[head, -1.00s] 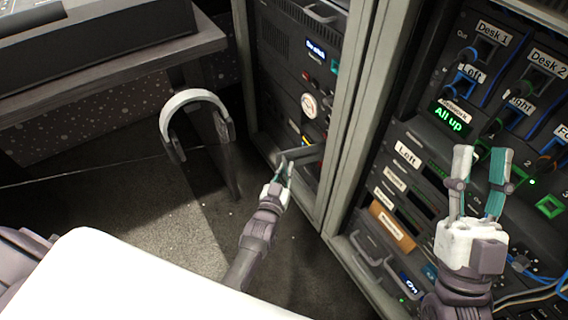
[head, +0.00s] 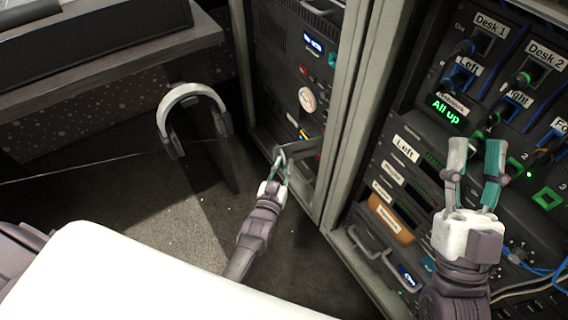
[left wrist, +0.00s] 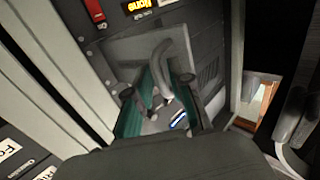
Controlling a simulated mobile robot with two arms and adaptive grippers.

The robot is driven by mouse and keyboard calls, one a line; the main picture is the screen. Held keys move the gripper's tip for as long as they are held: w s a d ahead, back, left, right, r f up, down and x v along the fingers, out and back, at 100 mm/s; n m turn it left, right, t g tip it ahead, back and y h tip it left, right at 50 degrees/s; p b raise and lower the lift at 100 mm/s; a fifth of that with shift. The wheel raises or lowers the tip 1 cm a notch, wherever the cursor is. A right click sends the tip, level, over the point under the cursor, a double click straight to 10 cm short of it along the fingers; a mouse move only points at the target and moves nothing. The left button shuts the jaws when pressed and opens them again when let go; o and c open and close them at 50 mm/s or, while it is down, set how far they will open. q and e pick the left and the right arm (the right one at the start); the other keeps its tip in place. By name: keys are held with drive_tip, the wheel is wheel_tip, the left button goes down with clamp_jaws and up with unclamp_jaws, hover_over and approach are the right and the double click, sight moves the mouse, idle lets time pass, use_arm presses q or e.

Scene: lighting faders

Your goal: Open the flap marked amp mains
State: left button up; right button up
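The grey flap (head: 303,168) is low on the left-hand rack and stands out from its front, partly swung open. Its marking cannot be read. In the left wrist view the flap (left wrist: 120,50) shows as a grey panel with a curved handle (left wrist: 177,62). My left gripper (head: 279,162) is at the flap's outer edge; in the wrist view its teal-lined fingers (left wrist: 170,92) lie on both sides of the handle and appear shut on it. The contact is partly hidden. My right gripper (head: 474,160) is open and empty in front of the right-hand rack.
The right-hand rack (head: 385,165) holds labelled units, faders and cables close to my right gripper. A grey rack post (head: 352,120) stands between the racks. Headphones (head: 190,92) hang below the desk (head: 110,65) at left. The carpet left of my left gripper is clear.

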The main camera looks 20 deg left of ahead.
use_arm(q)
drive_tip(key=s, duration=1.1)
drive_tip(key=shift+d, duration=0.2)
use_arm(e)
drive_tip(key=shift+h, duration=0.3)
